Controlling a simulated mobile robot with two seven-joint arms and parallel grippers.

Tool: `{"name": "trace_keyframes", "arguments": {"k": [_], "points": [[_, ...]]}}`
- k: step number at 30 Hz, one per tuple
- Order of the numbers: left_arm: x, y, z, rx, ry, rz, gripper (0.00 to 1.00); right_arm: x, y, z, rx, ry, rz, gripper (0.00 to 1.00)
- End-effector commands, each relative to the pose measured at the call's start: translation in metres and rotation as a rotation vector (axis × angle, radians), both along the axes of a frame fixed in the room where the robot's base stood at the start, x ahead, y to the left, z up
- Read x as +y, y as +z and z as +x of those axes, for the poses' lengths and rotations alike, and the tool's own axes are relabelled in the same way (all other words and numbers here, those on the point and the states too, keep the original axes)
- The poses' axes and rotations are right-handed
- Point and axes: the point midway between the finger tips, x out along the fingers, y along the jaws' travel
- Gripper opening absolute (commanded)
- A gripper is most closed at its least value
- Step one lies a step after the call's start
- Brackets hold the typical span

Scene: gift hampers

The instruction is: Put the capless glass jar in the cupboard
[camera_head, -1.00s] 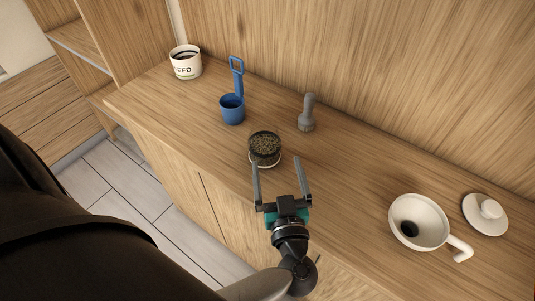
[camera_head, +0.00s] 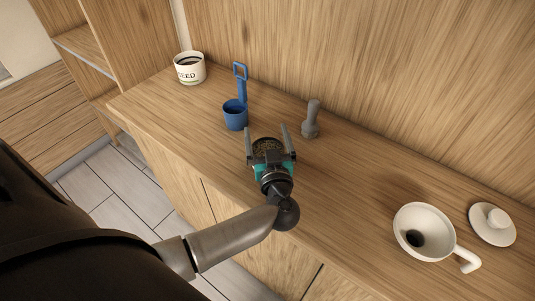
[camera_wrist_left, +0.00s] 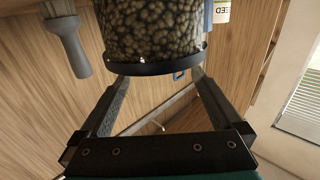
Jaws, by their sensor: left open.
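The capless glass jar (camera_head: 266,146), full of dark speckled bits, stands on the wooden counter, partly hidden by my left gripper (camera_head: 266,129). The gripper is open, with one finger on each side of the jar in the head view. In the left wrist view the jar (camera_wrist_left: 152,28) fills the top middle, its dark rim band just beyond the open fingers (camera_wrist_left: 160,77). I cannot tell whether the fingers touch it. An open shelved unit (camera_head: 82,42), possibly the cupboard, stands at the far left. My right gripper is not in view.
A blue scoop (camera_head: 235,116) and a white pot marked "EED" (camera_head: 189,70) stand beyond the jar. A grey brush (camera_head: 311,120) stands to its right. A white funnel-like vessel (camera_head: 424,226) and a white lid (camera_head: 492,224) lie at right. Counter (camera_head: 345,195) between is clear.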

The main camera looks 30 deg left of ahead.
Motion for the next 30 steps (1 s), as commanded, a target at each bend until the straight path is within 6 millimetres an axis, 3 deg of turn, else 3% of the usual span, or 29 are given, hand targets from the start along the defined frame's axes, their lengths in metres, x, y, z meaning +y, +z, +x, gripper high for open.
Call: {"name": "trace_keyframes", "arguments": {"k": [4,12,30], "points": [[0.0103,-0.0001,0.0129,-0.002,-0.001,0.001,1.00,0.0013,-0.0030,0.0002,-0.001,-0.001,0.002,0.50],[0.0118,0.0001,0.0145,-0.001,-0.001,-0.001,1.00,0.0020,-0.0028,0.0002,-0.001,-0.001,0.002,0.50],[0.0112,-0.0002,0.0141,0.001,-0.001,-0.001,0.33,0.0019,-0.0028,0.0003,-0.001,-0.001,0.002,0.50]]}}
